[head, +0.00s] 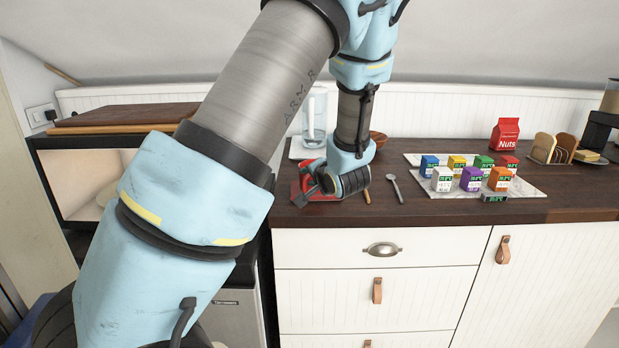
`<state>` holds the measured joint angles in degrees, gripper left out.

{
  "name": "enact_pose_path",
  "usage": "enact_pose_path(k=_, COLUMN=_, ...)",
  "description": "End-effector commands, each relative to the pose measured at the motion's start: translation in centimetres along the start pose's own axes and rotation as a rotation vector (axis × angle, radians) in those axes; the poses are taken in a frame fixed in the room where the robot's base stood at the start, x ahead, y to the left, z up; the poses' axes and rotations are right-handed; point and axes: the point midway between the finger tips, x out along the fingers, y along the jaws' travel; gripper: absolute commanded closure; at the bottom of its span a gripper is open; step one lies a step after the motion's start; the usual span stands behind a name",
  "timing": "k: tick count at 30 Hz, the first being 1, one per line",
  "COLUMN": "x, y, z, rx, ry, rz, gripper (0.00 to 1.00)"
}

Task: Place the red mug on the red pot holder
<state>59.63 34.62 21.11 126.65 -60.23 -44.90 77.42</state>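The upright red part looks like the red mug (306,176), close against the gripper. The flat red patch on the counter looks like the red pot holder (324,196). The mug and pot holder overlap in this view, and I cannot tell whether they touch. Whether the fingers are open or shut on the mug is also hidden.
A spoon (395,188) lies just right of my gripper. A glass pitcher (314,118) and a brown bowl (378,140) stand behind. A light tray (520,188) with several small cartons, a red nuts bag (505,134) and a bread rack (556,148) are to the right.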

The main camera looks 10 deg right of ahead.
Motion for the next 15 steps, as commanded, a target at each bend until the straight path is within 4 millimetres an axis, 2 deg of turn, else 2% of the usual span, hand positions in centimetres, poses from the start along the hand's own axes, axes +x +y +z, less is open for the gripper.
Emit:
enact_pose_path(k=10, x=-0.1, y=-0.2, z=-0.1, rx=-0.001, ry=0.0, rz=0.0, gripper=0.56)
enact_pose_path(k=15, x=-1.9, y=-0.1, z=-0.2, rx=-0.002, ry=0.004, rz=0.001, gripper=0.56)
